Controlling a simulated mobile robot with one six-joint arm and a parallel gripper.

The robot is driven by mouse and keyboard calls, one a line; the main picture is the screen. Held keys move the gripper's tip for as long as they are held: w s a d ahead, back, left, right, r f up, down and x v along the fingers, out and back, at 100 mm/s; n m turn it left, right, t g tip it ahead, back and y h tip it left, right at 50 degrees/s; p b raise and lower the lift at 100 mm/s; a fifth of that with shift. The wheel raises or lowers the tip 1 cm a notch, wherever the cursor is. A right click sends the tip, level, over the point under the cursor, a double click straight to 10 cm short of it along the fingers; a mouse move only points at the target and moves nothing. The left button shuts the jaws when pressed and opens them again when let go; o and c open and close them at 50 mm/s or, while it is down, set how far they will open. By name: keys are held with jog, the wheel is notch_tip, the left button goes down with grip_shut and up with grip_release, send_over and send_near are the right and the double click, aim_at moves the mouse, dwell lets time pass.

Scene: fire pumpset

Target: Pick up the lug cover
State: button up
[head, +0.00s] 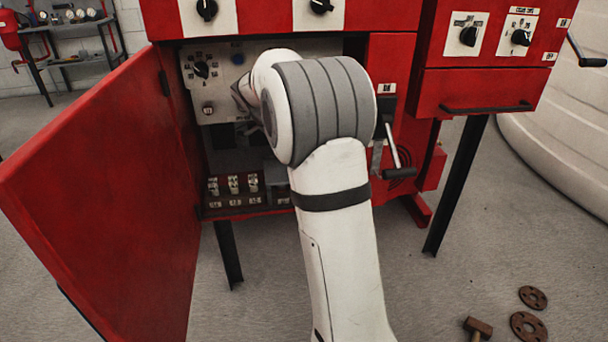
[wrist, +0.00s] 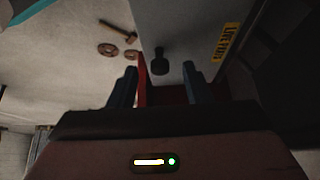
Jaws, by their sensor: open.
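In the wrist view a pale grey cover plate (wrist: 190,30) with a yellow label reading "LIVE PARTS" and a black knob (wrist: 160,60) fits the lug cover. My gripper (wrist: 159,70) is open. Its two dark fingers stand apart, one to each side of the knob in the picture, with nothing held. I cannot tell how far the fingertips are from the knob. In the head view my gripper (head: 244,100) is inside the open red cabinet, partly hidden by my own wrist. My arm hides most of the cabinet's right interior, and I cannot make out the cover clearly there.
The red cabinet door (head: 105,195) stands open on the left. A grey switch panel (head: 215,88) and a row of breakers (head: 234,185) are inside. A crank handle (head: 398,170) sticks out right of my arm. A hammer (head: 478,326) and rusty flanges (head: 528,326) lie on the floor.

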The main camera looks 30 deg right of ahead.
jog(key=shift+x, duration=0.85)
jog(key=shift+r, duration=0.1)
jog(key=shift+c, duration=0.2)
grip_shut()
